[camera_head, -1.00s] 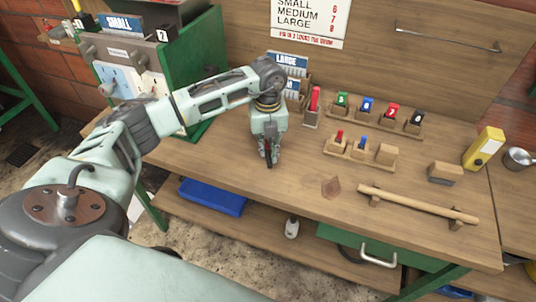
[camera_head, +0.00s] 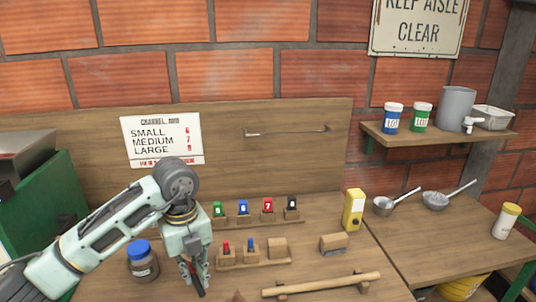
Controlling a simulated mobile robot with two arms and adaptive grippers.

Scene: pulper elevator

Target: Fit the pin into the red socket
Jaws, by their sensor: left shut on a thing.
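My left gripper (camera_head: 196,278) is low at the bottom of the picture, over the bench left of the front wooden rack. It points down and is shut on a thin dark pin (camera_head: 198,287), whose tip is hard to make out. A red block marked 7 (camera_head: 267,205) stands in the back rack (camera_head: 247,221), between a blue block (camera_head: 243,207) and a black block (camera_head: 292,203); a green block (camera_head: 218,209) is at the left end. I cannot tell which thing is the red socket. My right gripper is out of view.
The front rack (camera_head: 252,264) holds a red piece (camera_head: 226,247), a blue piece (camera_head: 250,244) and a wooden block (camera_head: 277,247). A blue-lidded jar (camera_head: 142,260) stands left of my gripper. A wooden bar (camera_head: 320,285) and a yellow box (camera_head: 353,210) are to the right.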

